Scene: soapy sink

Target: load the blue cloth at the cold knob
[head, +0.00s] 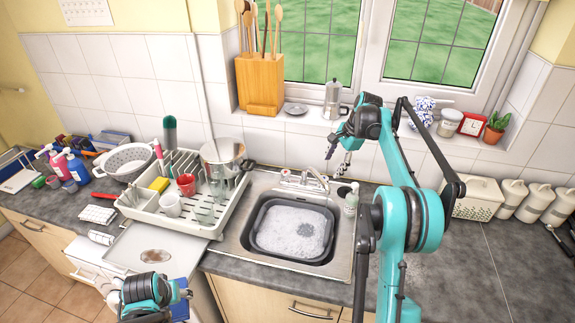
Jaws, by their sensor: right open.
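A patch of blue (181,285) shows at the front of the counter, beside my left gripper; it may be the blue cloth, but it is mostly hidden and I cannot be sure. The chrome tap (312,180) stands behind the sink; its knobs are too small for me to tell which is cold. My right gripper (336,158) is open and empty, above and behind the tap near the tiled wall. My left gripper (152,290) is low at the bottom edge, in front of the counter; its fingers are not clear.
The sink holds a dark basin (249,243) of soapy water. A dish rack (208,229) with cups stands left of it. A soap bottle (351,200) stands right of the tap. A moka pot (333,97) is on the sill.

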